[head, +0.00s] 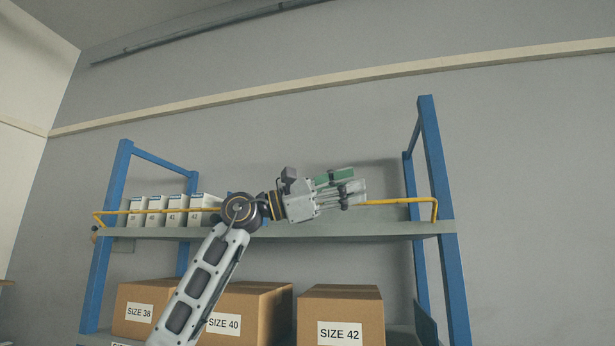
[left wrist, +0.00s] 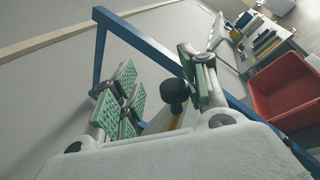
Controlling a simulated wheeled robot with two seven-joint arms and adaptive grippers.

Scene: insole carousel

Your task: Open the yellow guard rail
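The yellow guard rail (head: 400,201) runs along the front of the upper shelf, from the left post towards the right post, with bent ends. My left gripper (head: 347,188) is in front of the rail and hides part of its right half. In the left wrist view, the green-padded fingers (left wrist: 157,88) stand apart. A black round knob (left wrist: 174,92) shows between them, with a short piece of yellow rail (left wrist: 175,122) just below it. I cannot tell whether the fingers touch the knob. My right gripper is in neither view.
The shelf rack has blue posts (head: 440,200) and a grey upper shelf (head: 340,228). Several white boxes (head: 155,207) stand at the left behind the rail. Cardboard boxes (head: 340,310) sit below. A red bin (left wrist: 285,92) shows in the left wrist view.

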